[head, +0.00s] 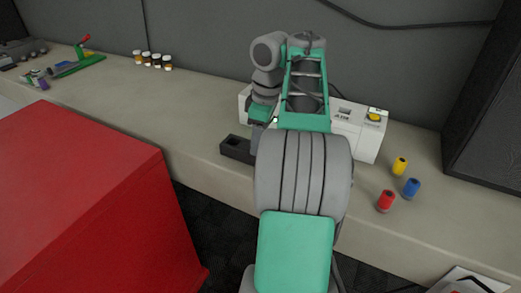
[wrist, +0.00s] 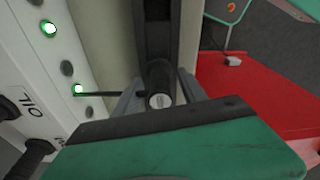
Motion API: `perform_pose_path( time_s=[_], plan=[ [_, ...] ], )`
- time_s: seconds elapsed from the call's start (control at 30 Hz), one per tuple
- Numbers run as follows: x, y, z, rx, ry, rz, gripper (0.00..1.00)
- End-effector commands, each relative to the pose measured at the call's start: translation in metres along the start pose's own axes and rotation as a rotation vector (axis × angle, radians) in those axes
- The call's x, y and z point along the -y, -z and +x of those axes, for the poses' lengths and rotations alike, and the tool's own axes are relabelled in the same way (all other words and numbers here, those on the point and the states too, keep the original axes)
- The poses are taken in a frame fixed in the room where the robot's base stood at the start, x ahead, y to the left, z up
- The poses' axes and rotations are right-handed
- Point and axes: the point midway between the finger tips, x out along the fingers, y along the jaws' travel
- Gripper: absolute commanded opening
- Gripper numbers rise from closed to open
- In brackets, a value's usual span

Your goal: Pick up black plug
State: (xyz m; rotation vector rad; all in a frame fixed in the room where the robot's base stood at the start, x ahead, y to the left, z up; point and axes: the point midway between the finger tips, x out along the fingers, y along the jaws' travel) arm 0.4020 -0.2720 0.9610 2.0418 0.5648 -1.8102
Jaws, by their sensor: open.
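The black plug (wrist: 158,76), a dark cylinder with a pale metal end, shows in the wrist view between the two grey fingers of my gripper (wrist: 160,88). The fingers are open, one on each side of it; I cannot tell whether either touches it. A black tray (wrist: 152,12) lies behind the plug in the wrist view. In the head view the black tray (head: 234,148) sits on the bench left of the white box, and my gripper (head: 258,128) is at its right end. The plug is hidden there by my arm.
The white box (head: 366,140) stands close beside my gripper; its panel (wrist: 75,20) has green lights and dark sockets. Yellow (head: 400,166), blue (head: 411,187) and red (head: 386,201) cylinders stand at right. A red cabinet (head: 80,190) is at left. The bench between the tray and small bottles (head: 154,61) is clear.

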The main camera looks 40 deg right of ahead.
Motion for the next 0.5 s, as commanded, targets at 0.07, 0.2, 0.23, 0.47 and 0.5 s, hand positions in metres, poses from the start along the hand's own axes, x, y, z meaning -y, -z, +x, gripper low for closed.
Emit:
perform_pose_path(
  time_s=[0.07,0.2,0.23,0.47,0.5],
  plan=[
    [0.0000,0.0003,-0.0019,0.000,-0.001,0.000,0.50],
    [0.0000,0.0003,-0.0019,0.000,0.000,0.000,0.41],
    [0.0000,0.0003,-0.0019,0.000,0.000,0.000,0.39],
    [0.0000,0.0003,-0.0019,0.000,0.000,0.000,0.20],
    [0.0000,0.0003,-0.0019,0.000,0.000,0.000,0.17]
  ],
)
